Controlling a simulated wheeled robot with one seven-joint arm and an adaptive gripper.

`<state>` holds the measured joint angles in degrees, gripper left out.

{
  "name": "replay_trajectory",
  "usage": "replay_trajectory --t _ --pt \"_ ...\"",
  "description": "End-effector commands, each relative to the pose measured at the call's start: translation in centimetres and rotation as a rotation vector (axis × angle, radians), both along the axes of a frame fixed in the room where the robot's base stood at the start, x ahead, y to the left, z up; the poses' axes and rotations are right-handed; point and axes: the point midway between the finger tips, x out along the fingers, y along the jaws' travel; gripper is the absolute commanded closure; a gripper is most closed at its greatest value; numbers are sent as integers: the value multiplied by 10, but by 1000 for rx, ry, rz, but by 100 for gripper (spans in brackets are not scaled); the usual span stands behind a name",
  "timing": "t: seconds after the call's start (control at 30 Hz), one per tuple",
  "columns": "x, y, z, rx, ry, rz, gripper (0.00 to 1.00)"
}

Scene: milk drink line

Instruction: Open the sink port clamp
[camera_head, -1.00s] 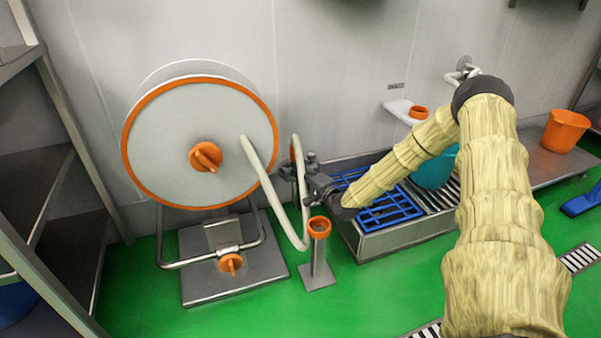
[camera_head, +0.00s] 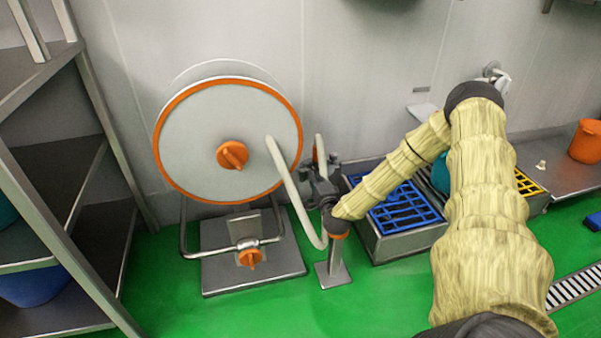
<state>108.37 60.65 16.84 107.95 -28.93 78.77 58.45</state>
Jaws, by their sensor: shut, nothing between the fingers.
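My gripper (camera_head: 320,183) is dark and points away from me, at the right edge of the hose reel (camera_head: 205,150). It is shut with nothing seen in it. The pale hose (camera_head: 294,192) loops down from the reel and back up beside my gripper; whether they touch is unclear. A short steel post (camera_head: 336,262) with an orange ring (camera_head: 341,236) stands just below my wrist, which partly covers the ring. I cannot single out the sink port clamp. A pale bracket (camera_head: 422,110) on the wall above the basin is partly hidden by my arm.
A steel basin (camera_head: 402,243) with a blue grate (camera_head: 405,210) lies right of the post, partly behind my arm. An orange bucket (camera_head: 586,142) stands at the far right. A steel shelf rack (camera_head: 80,225) stands at the left. Green floor (camera_head: 210,318) in front is clear.

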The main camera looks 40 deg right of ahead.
Motion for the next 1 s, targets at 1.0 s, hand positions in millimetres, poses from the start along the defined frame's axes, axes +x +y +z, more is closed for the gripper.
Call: replay_trajectory --t 1.0 --pt "-1 8 0 0 0 -12 100"
